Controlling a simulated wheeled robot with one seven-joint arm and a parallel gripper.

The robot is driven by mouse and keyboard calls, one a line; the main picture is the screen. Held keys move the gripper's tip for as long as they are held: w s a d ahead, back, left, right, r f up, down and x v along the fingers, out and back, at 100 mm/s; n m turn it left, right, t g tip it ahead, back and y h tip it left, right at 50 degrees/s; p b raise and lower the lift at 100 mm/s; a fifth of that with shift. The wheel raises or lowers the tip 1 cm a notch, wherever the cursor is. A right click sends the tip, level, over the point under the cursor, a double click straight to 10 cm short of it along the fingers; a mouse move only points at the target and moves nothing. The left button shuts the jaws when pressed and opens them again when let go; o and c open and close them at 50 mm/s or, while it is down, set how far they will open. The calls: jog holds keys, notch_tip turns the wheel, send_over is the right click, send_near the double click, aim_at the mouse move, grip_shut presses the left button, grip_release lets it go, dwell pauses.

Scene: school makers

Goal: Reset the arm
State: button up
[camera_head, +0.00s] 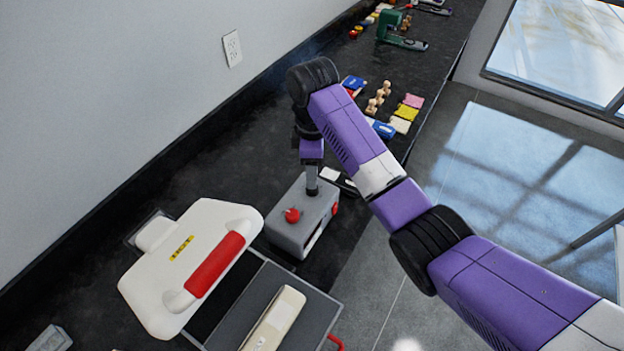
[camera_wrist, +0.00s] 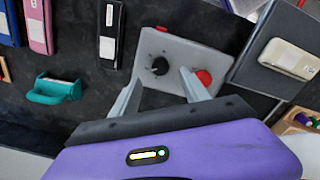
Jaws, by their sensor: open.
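My purple arm reaches over the black counter from the lower right in the head view. My gripper (camera_head: 311,187) points down over a grey box (camera_head: 293,239) with a red knob (camera_head: 292,215). In the wrist view my gripper (camera_wrist: 161,77) is open, with nothing between its two fingers. The grey box (camera_wrist: 205,50) lies beyond the fingertips there, with a black knob (camera_wrist: 160,66) near the left finger and the red knob (camera_wrist: 204,77) near the right one. I cannot tell whether the fingers touch the box.
A white machine with a raised lid and red handle (camera_head: 215,265) stands left of the box. Wooden pieces (camera_head: 378,98) and coloured pads (camera_head: 407,112) lie farther back. A wall (camera_head: 110,90) borders the counter; the floor at right is open.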

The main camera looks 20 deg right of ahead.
jog(key=shift+r, duration=0.85)
